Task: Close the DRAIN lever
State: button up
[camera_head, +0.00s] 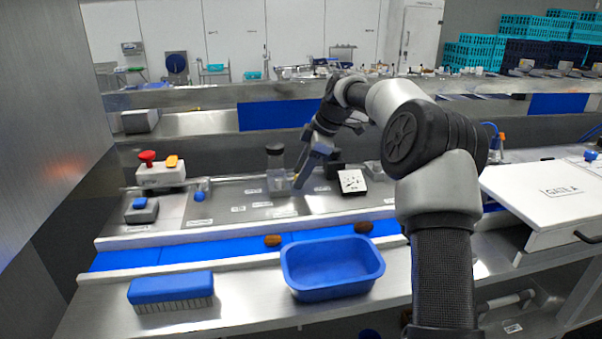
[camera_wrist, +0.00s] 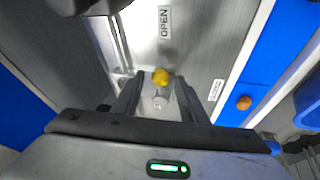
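A lever with a yellow knob (camera_wrist: 160,77) and a pale metal stem shows in the wrist view. A yellow spot at my gripper's tip shows in the head view. My gripper (camera_wrist: 158,103) points down at it with its fingers apart, one on each side of the stem. I cannot tell whether either finger touches it. In the head view my gripper (camera_head: 299,178) is low over the steel panel (camera_head: 232,207). An OPEN label (camera_wrist: 165,22) lies beyond the knob. Another label (camera_wrist: 216,90) lies to the right, too small to read, so the name DRAIN cannot be confirmed.
A blue conveyor belt (camera_head: 200,250) with brown dates (camera_head: 273,241) runs in front of the panel. A blue tub (camera_head: 333,282) and a blue brush (camera_head: 171,290) stand nearer. A red button box (camera_head: 160,175) is left; a white lid (camera_head: 555,195) is right.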

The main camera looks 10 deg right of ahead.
jog(key=shift+f, duration=0.15)
jog(key=shift+c, duration=0.4)
grip_shut()
